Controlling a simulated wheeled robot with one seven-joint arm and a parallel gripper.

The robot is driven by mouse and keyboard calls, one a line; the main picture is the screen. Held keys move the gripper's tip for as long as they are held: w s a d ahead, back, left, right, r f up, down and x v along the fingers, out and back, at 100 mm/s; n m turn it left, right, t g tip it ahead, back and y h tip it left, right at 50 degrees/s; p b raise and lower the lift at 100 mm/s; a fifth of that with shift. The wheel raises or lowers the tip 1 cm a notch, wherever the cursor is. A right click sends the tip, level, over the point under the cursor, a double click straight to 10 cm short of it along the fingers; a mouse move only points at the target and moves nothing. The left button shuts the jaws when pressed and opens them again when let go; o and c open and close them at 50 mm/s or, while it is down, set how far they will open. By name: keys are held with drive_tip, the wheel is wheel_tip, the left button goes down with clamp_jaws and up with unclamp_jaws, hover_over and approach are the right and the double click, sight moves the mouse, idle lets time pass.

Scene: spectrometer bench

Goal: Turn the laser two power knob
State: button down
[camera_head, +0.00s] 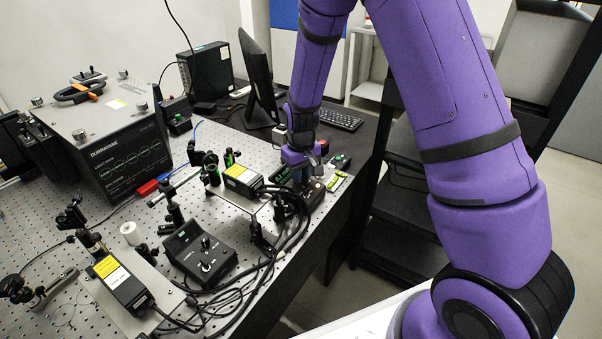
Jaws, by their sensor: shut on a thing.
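My gripper (310,170) points down at the right edge of the optical bench, over a small dark control box (314,193). Its fingers are small in the picture and appear closed on a knob on top of that box, taken to be the laser two power knob. The knob itself is hidden by the fingers and wrist. A second black control box (198,254) with knobs on its top stands nearer the front of the bench, apart from my gripper.
Black laser modules with yellow labels (242,175) (121,283) and optical mounts stand on the perforated bench (75,208). Loose black cables (262,277) run beside the control boxes. A large grey spectrometer (122,151), a monitor (257,76) and a keyboard (340,119) are behind.

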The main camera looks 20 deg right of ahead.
drive_tip(key=m, duration=0.3)
idle(0.4)
drive_tip(key=c, duration=1)
unclamp_jaws()
drive_tip(key=shift+c, duration=0.2)
drive_tip(key=shift+r, duration=0.1)
wheel_tip(320, 180, up, 11)
